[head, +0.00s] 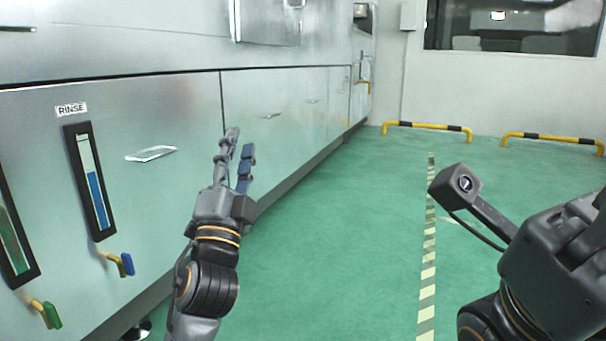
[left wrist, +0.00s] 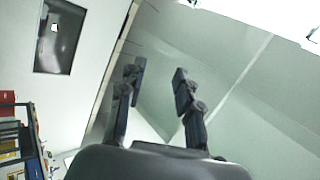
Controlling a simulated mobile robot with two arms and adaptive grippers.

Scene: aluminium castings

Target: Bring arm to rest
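My left gripper (head: 238,142) is raised in front of the metal cabinet wall, its fingers pointing up and away. Its two fingers are apart with nothing between them. In the left wrist view the left gripper (left wrist: 157,72) also shows spread, empty fingers against a pale wall and ceiling. My right arm (head: 560,265) is at the lower right of the head view, with a small camera block on a stalk. The fingers of the right gripper do not show.
A metal cabinet wall (head: 190,105) runs along the left. It carries a RINSE label (head: 71,110), level gauges, a blue-handled valve (head: 127,264) and a green-handled valve (head: 51,315). Yellow-black barriers (head: 428,127) stand at the back. The green floor (head: 345,235) is clear.

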